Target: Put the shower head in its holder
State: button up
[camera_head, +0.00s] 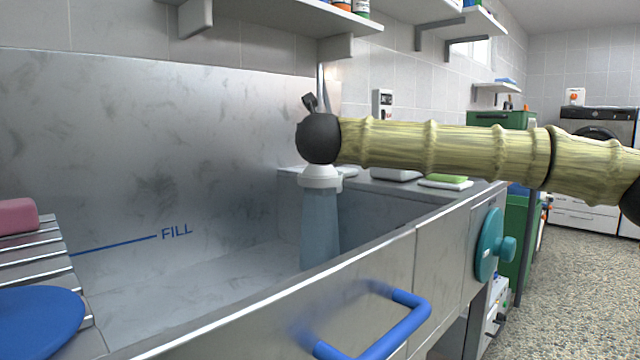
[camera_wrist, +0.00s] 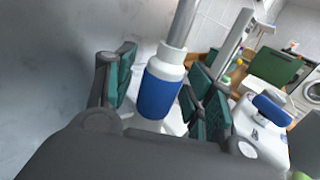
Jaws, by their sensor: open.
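In the wrist view, a cylinder with a blue band and white ends (camera_wrist: 160,95) stands between the fingers of my gripper (camera_wrist: 164,65), with a metal rod at its top. It may be the shower head, but I cannot be sure. My gripper is open, with one teal finger on each side of it. I cannot tell whether either finger touches it. In the head view my arm reaches in from the right over the steel tub (camera_head: 110,130), and I cannot make out my gripper there. I cannot identify the holder in either view.
A pink block (camera_head: 15,216) and a blue disc (camera_head: 38,322) lie on a slatted rack at the tub's left. A blue handle (camera_head: 375,335) and a teal knob (camera_head: 490,246) stick out from the tub's front. A shelf (camera_head: 290,15) hangs above. The floor at right is clear.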

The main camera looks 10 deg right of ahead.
jog(key=s+a, duration=0.2)
jog(key=s, duration=0.9)
jog(key=shift+s+a, duration=0.15)
jog(key=shift+s, duration=0.2)
